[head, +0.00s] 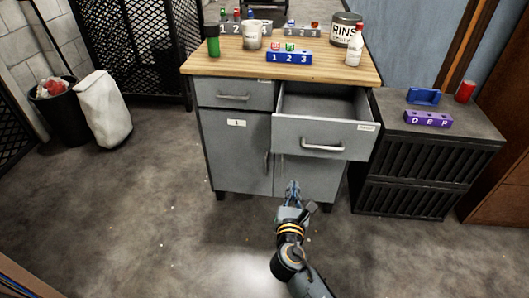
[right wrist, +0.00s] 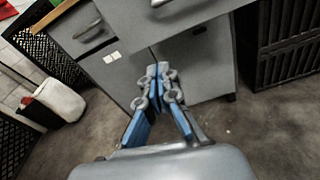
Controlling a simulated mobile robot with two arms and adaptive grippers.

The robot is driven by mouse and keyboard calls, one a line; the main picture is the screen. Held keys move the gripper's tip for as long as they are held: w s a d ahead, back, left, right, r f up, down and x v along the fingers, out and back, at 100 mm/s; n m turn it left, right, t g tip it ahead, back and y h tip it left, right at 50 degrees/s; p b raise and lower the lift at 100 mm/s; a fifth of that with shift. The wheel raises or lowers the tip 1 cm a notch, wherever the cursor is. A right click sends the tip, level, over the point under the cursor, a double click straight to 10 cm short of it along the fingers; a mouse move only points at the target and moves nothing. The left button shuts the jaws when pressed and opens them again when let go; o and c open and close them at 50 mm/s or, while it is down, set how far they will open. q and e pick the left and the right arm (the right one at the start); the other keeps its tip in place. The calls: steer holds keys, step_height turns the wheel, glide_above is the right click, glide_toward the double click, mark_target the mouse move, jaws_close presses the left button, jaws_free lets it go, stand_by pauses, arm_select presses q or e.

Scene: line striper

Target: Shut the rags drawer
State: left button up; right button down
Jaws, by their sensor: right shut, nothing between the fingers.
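The rags drawer looks to be the open grey drawer (head: 325,136) at the upper right of the grey cabinet in the head view; its small label is too small to read. It is pulled well out, with a bar handle on its front, and its visible inside looks empty. The drawer front (right wrist: 202,20) also shows at the top of the right wrist view. My right gripper (head: 292,186) is shut and empty, below and in front of the drawer, apart from it. It shows in the right wrist view (right wrist: 158,70) with fingertips together. My left gripper is not in view.
The cabinet's wooden top (head: 290,65) holds a blue numbered block (head: 289,58), bottles and cans. The upper left drawer (head: 234,95) is shut. A dark crate unit (head: 420,165) stands close on the right. A bin and white sack (head: 104,108) stand far left. The front floor is clear.

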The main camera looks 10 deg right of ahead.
step_height(320, 180, up, 4)
steer(key=a+n+t, duration=0.1)
steer(key=b, duration=0.2)
glide_toward(294, 137)
steer(key=shift+h, duration=0.3)
steer(key=x, duration=0.6)
steer(key=shift+a+f, duration=0.2)
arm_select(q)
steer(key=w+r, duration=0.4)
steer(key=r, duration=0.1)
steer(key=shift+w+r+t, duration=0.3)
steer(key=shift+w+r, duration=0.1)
arm_select(e)
steer(key=shift+w+d, duration=0.15)
steer(key=shift+w, duration=0.35)
steer(key=shift+w, duration=0.1)
